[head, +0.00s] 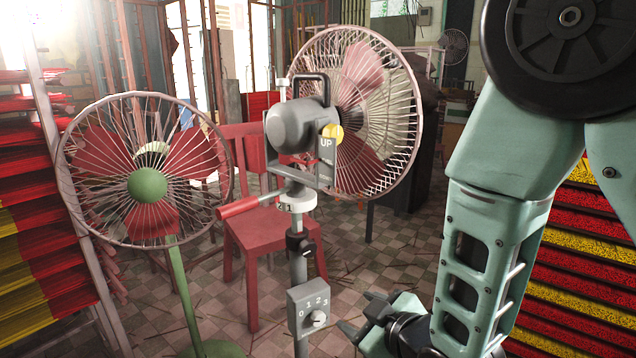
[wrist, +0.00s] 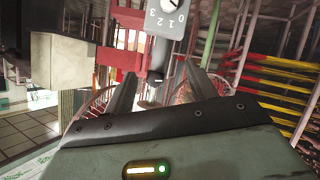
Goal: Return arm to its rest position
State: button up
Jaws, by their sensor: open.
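My arm, pale green, comes down the right side of the head view. My gripper (head: 362,312) is at the bottom, just right of the grey control box (head: 310,312) on the nearer fan's pole. Its two dark fingers are apart with nothing between them. In the wrist view the fingers of my gripper (wrist: 162,88) also stand apart. There the control box (wrist: 165,22) shows upside down beyond the fingertips, with its dial and numbers. I cannot tell the exact gap between fingers and box, but no contact shows.
The grey fan (head: 375,110) faces away, with a yellow knob and a red handle (head: 240,207). A green-hubbed fan (head: 147,184) stands at left. A red chair (head: 265,235) is behind the pole. Incense racks line the left (head: 40,190) and right (head: 580,265) edges.

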jog(key=s+d+r+m+g+h, duration=0.1)
jog(key=s+d+r+g+h, duration=0.2)
jog(key=s, duration=0.5)
jog(key=s+d+r+m+g+h, duration=0.1)
jog(key=s+r+g, duration=0.1)
jog(key=s+g, duration=0.4)
jog(key=s+d+r+m+g+h, duration=0.1)
jog(key=s+d+r+g, duration=0.15)
jog(key=s, duration=0.65)
notch_tip(320, 180, up, 24)
jog(key=p, duration=2.4)
jog(key=shift+w, duration=0.35)
